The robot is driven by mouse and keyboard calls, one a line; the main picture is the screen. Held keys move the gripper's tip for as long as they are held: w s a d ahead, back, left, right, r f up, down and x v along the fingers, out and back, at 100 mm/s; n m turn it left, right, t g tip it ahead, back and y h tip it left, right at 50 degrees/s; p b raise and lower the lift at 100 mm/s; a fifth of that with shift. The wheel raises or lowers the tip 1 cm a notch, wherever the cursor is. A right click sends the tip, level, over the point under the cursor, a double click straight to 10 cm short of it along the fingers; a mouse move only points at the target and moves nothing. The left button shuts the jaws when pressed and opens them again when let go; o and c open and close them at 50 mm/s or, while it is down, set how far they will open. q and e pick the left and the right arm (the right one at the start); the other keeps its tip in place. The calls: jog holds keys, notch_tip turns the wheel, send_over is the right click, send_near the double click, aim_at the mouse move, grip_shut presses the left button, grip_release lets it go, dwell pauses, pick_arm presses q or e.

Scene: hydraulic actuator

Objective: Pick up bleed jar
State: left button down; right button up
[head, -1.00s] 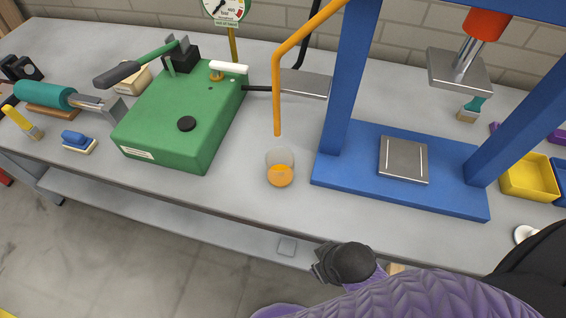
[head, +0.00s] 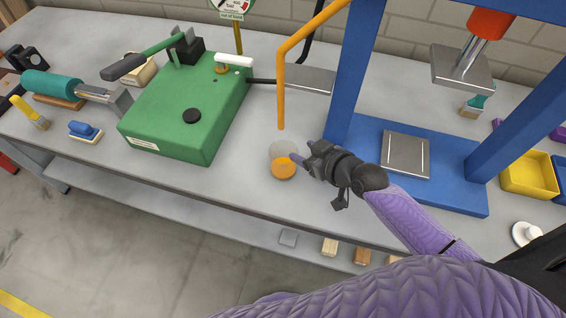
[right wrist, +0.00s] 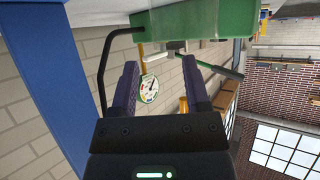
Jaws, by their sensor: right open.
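The bleed jar (head: 283,169), a clear cup with orange fluid in its lower part, stands upright on the workbench (head: 240,190) just below the open end of the orange pipe (head: 281,90). My right gripper (head: 300,159) is at the jar's right side, its fingertips close to or overlapping the wall; I cannot tell whether they touch. In the right wrist view the two fingers (right wrist: 160,88) are spread apart, and I cannot make out the jar between them. My left gripper is not in view.
The green pump (head: 185,115) stands left of the jar. The blue press frame (head: 375,150) with its steel plate (head: 405,154) is right behind my right gripper. A yellow bin (head: 528,175) is at far right. Bare bench lies in front of the jar.

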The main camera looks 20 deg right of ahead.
aim_at(288, 145)
jog(key=b+x, duration=0.1)
jog(key=x, duration=0.4)
jog(key=shift+w+a+f+b, duration=0.1)
jog(key=shift+a+f+b, duration=0.05)
jog(key=shift+b, duration=0.2)
jog(key=shift+c, duration=0.3)
jog(key=c, duration=0.7)
grip_shut()
